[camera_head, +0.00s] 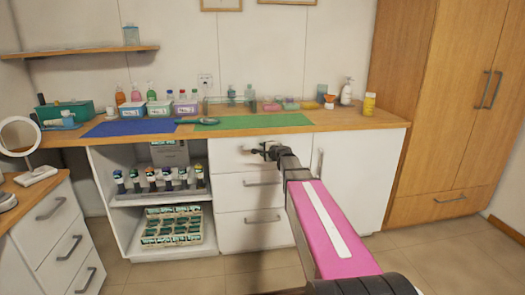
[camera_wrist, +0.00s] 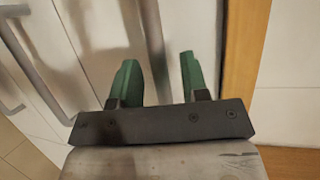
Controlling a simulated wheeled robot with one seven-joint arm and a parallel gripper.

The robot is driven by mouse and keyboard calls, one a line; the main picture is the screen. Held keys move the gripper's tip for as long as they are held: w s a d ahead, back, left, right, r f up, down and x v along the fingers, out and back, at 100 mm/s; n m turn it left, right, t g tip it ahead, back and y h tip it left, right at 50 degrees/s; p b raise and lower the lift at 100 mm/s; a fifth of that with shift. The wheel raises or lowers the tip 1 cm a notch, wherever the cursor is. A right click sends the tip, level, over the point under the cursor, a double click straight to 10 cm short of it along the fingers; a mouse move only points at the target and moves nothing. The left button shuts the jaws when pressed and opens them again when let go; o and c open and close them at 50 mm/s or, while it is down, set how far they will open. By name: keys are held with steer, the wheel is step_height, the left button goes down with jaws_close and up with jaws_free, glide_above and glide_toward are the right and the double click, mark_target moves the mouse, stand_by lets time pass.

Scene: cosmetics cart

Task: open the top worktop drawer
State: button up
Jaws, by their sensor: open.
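The top drawer (camera_head: 230,153) is the highest of three white drawers under the worktop, and it looks closed. My gripper (camera_head: 265,150) is in front of this drawer and hides its handle in the head view. In the wrist view my gripper (camera_wrist: 160,75) has its two green fingers spread apart, facing the white front. A grey bar that looks like the top drawer handle (camera_wrist: 151,35) shows between the fingers. I cannot tell whether the fingers touch it or how far around it they reach.
The second drawer handle (camera_head: 262,183) and third drawer handle (camera_head: 262,220) are just below. The wooden worktop (camera_head: 345,120) overhangs the drawers and holds bottles, boxes and mats. An open shelf (camera_head: 120,200) is on the left, a white door (camera_head: 345,170) on the right.

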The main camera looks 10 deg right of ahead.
steer(key=shift+w+a+f, duration=0.1)
steer(key=shift+w+a, duration=0.15)
steer(key=shift+w, duration=0.3)
jaws_close()
steer(key=shift+s, duration=0.15)
